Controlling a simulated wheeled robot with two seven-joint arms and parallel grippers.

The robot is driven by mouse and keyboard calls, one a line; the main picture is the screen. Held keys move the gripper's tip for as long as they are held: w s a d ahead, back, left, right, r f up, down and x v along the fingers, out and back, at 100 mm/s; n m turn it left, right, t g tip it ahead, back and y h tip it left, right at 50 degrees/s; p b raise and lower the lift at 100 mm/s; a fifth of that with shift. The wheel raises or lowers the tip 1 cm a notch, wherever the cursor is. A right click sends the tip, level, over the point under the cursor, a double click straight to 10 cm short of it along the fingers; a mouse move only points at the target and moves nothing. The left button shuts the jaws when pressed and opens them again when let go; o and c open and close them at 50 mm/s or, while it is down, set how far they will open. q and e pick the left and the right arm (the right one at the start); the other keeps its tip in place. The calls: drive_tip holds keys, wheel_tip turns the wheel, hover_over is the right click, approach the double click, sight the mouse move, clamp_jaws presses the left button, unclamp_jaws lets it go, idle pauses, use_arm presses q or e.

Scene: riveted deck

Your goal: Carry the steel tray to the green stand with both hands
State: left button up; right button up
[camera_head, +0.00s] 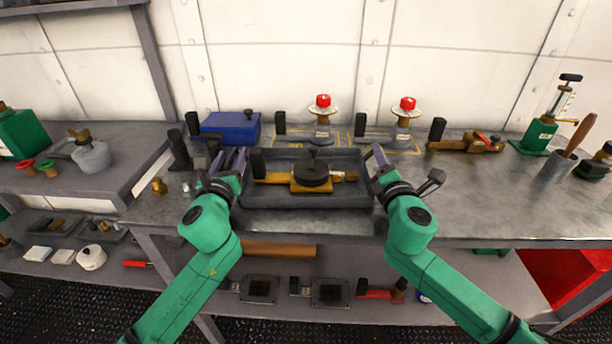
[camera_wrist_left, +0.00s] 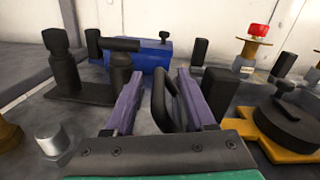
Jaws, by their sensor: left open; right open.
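The grey steel tray (camera_head: 305,199) sits on the metal workbench. A brass fixture with a black disc (camera_head: 311,176) lies in it. My left gripper (camera_head: 235,158) is open at the tray's left end. In the left wrist view a dark looped handle (camera_wrist_left: 160,98) stands between its purple fingers (camera_wrist_left: 158,95), apparently without being clamped. My right gripper (camera_head: 379,157) is open at the tray's right end; its hold on any handle there is too small to tell. I cannot tell which green thing is the stand; a green-based press (camera_head: 534,138) stands at the right.
A blue box (camera_head: 231,127) and two red-topped fixtures (camera_head: 322,118) (camera_head: 404,118) stand behind the tray. A brass tool (camera_head: 468,143) lies further right. The bench front right of the tray is clear. A lower side bench (camera_head: 95,187) is at left.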

use_arm(q)
clamp_jaws()
use_arm(e)
clamp_jaws()
use_arm(q)
drive_tip(key=shift+f, duration=0.1)
use_arm(e)
drive_tip(key=shift+d+r, duration=0.1)
idle(0.9)
